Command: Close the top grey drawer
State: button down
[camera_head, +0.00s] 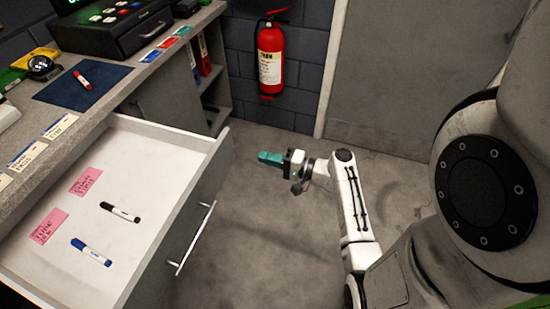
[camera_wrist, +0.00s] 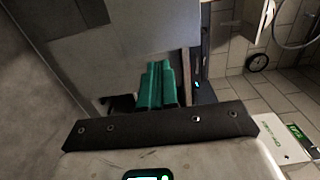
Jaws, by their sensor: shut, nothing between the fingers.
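The top grey drawer (camera_head: 196,205) stands pulled out at the left of the head view. Its white inside is open to view, and its grey front faces right with a silver bar handle (camera_head: 194,238). A black marker (camera_head: 120,212), a blue marker (camera_head: 91,252) and two pink notes (camera_head: 86,181) lie in it. My gripper (camera_head: 268,157), with green fingers, is out over the floor to the right of the drawer front, apart from it. The wrist view shows the green fingers (camera_wrist: 157,84) together and empty. I cannot tell the drawer in the wrist view.
The grey counter (camera_head: 120,88) above the drawer holds a dark blue mat (camera_head: 83,84), a red marker (camera_head: 82,80) and a black cash box (camera_head: 115,25). Open shelves with binders (camera_head: 202,55) stand beyond. A red fire extinguisher (camera_head: 270,60) hangs on the wall. Floor right of the drawer is clear.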

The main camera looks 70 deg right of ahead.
aim_at(231, 149)
jog(key=w+p, duration=0.1)
jog(key=w, duration=0.8)
